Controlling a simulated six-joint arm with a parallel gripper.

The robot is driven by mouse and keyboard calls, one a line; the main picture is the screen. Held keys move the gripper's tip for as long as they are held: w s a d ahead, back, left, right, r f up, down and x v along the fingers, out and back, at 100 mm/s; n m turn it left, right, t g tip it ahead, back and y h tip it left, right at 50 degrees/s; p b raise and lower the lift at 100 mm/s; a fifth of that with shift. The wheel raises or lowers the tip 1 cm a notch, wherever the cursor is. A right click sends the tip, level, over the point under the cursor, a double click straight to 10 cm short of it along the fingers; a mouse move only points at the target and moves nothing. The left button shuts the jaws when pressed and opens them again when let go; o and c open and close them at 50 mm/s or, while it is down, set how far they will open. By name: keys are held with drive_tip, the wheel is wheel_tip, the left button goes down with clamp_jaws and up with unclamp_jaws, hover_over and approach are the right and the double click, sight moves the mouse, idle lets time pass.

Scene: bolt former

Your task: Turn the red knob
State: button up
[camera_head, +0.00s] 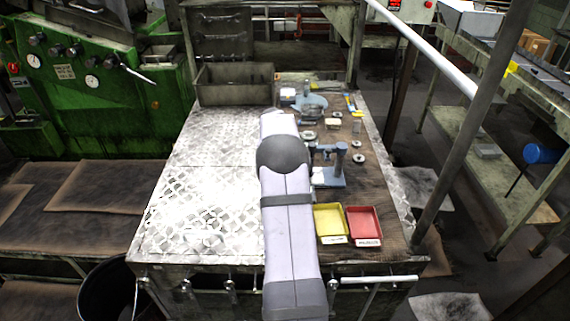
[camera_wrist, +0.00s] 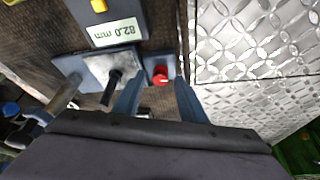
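The red knob (camera_wrist: 159,76) is small and round with a light mark, and it sits on the blue-grey base of a measuring device (camera_wrist: 110,20) with an upside-down "82.0 mm" display in the wrist view. My gripper (camera_wrist: 158,84) is open, with one blue finger on each side of the knob in that view. I see a gap beside the knob, and cannot tell whether either finger touches it. A blue-grey measuring stand (camera_head: 330,175) shows right of my arm in the head view. The knob and my gripper's fingertips do not show clearly there.
On the workbench, a yellow tray (camera_head: 331,222) and a red tray (camera_head: 364,225) lie near the front right. A grey metal bin (camera_head: 235,84) stands at the back left. Small parts and tools lie along the right side. The patterned metal plate (camera_head: 205,190) on the left is clear.

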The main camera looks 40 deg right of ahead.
drive_tip(key=shift+d+f, duration=0.1)
drive_tip(key=shift+f, duration=0.15)
clamp_jaws()
